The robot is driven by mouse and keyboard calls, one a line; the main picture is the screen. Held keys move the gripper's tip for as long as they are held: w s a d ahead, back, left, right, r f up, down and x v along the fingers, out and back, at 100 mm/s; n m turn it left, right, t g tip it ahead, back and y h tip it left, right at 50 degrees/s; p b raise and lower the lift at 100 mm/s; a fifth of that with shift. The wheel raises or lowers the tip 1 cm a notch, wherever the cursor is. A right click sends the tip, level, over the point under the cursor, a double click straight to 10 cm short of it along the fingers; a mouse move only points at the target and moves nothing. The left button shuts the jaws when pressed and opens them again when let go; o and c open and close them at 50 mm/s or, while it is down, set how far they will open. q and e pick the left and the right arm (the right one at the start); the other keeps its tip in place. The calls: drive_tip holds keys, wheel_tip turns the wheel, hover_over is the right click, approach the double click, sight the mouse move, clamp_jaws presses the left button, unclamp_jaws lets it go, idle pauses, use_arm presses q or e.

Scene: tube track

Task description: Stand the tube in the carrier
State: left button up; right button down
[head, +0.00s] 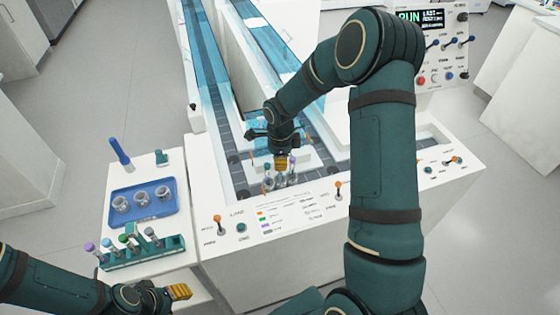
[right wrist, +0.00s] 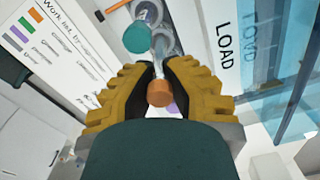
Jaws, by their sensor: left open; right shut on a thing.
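My right gripper (head: 281,163) is low over the loading end of the track. In the right wrist view its yellow fingers (right wrist: 158,84) are shut on an orange-capped tube (right wrist: 159,96). Just beyond the fingertips there are a teal round cap (right wrist: 137,38) and grey ring-shaped carriers (right wrist: 155,14). In the head view clear tubes (head: 292,178) stand close under the gripper; which one is held is hard to tell. Whether the held tube's lower end is inside a carrier is hidden. My left gripper (head: 179,291) is open and empty at the bottom left, beside the teal tube rack (head: 150,253).
Several capped tubes stand in the rack. A dark blue upright (head: 119,151) stands behind the tray. Orange-knobbed levers (head: 217,220) stand along the machine's front. A control panel (head: 440,45) is at the upper right.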

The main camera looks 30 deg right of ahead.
drive_tip(key=shift+f+b, duration=0.25)
drive_tip(key=shift+b, duration=0.05)
drive_tip(key=shift+f, duration=0.2)
idle(0.3)
drive_tip(key=c, duration=1)
unclamp_jaws()
drive_tip(key=shift+c, duration=0.2)
wheel_tip(320, 180, up, 12)
drive_tip(key=shift+r, duration=0.1)
